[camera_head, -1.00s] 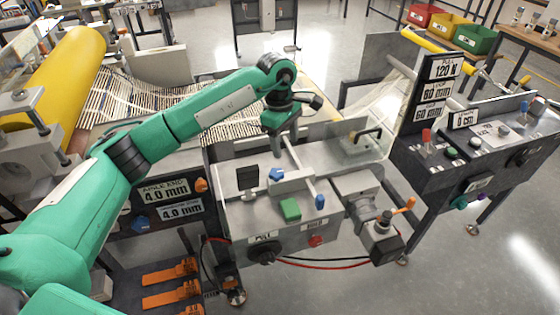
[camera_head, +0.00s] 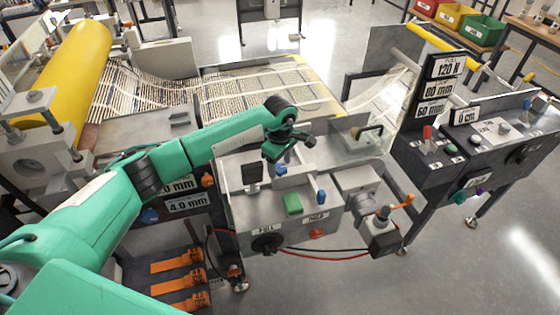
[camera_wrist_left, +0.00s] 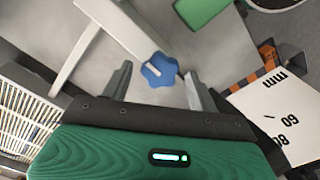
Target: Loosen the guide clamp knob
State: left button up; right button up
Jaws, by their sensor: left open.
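A blue lobed knob (camera_head: 281,170) sits on the grey machine deck beside a pale guide bar (camera_head: 293,178). In the left wrist view the knob (camera_wrist_left: 159,69) lies between my open fingertips, with a gap on both sides. My left gripper (camera_head: 284,158) points down over this knob and partly hides it in the head view; its open fingers show best in the left wrist view (camera_wrist_left: 157,74). A second blue knob (camera_head: 321,197) stands near the front edge of the deck. My right gripper is not in view.
A white millimetre scale (camera_wrist_left: 280,115) lies right of the fingers.

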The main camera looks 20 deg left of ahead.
pick_arm(q)
jog(key=shift+f, duration=0.25)
jog(key=c, duration=1)
